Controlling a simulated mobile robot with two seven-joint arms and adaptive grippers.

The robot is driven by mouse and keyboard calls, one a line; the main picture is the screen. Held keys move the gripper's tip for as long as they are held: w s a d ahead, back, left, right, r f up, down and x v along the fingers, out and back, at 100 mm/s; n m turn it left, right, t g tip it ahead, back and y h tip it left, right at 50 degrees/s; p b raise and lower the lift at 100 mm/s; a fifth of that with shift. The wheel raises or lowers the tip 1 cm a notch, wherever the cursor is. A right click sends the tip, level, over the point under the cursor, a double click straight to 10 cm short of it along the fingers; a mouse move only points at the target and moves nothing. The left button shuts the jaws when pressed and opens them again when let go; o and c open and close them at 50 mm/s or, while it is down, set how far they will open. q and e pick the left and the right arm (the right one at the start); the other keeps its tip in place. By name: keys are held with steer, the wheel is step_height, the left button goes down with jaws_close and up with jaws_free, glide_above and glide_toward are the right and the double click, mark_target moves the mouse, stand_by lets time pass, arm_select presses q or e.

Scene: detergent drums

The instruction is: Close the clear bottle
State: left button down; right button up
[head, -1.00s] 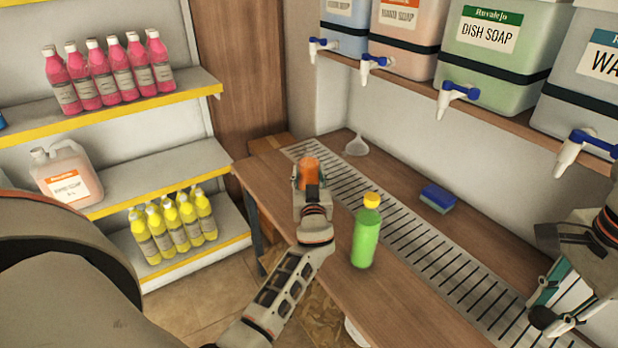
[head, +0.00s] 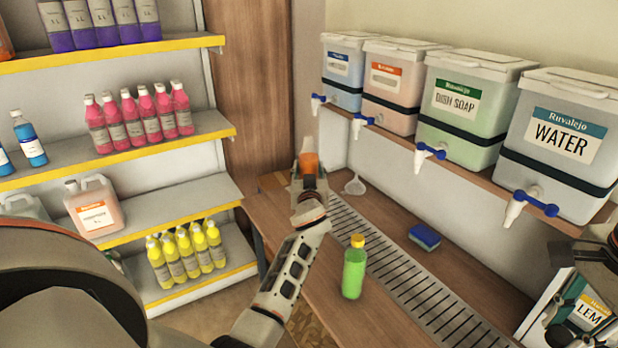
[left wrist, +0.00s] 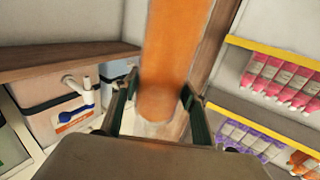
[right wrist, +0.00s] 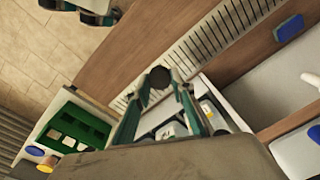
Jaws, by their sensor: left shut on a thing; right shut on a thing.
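My left gripper (head: 308,172) is shut on a clear bottle with orange contents (head: 309,160), held up over the far left end of the bench. The bottle also shows between the fingers in the left wrist view (left wrist: 172,60); its top is hard to make out. My right gripper (right wrist: 160,98) is shut on a small dark round thing, apparently a cap (right wrist: 160,76), at its fingertips. In the head view the right gripper is at the lower right edge, well apart from the bottle.
A green bottle with a yellow cap (head: 354,270) stands on the bench (head: 325,298). A blue sponge (head: 425,236) and a white funnel (head: 355,186) lie beyond it. Tapped dispensers, one labelled water (head: 562,140), line a shelf above. A stocked shelf unit (head: 190,188) stands left.

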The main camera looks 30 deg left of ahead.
arm_select(q)
steer(key=shift+s+a+r, duration=0.15)
steer(key=shift+s+r, duration=0.05)
steer(key=shift+r, duration=0.65)
arm_select(e)
steer(key=shift+s+a+r, duration=0.1)
steer(key=shift+s+r, duration=0.15)
steer(key=shift+s, duration=0.25)
arm_select(q)
steer(key=shift+w, duration=0.1)
arm_select(e)
steer(key=shift+w+f, duration=0.1)
steer(key=shift+w, duration=0.05)
arm_select(q)
steer(key=shift+f, duration=0.1)
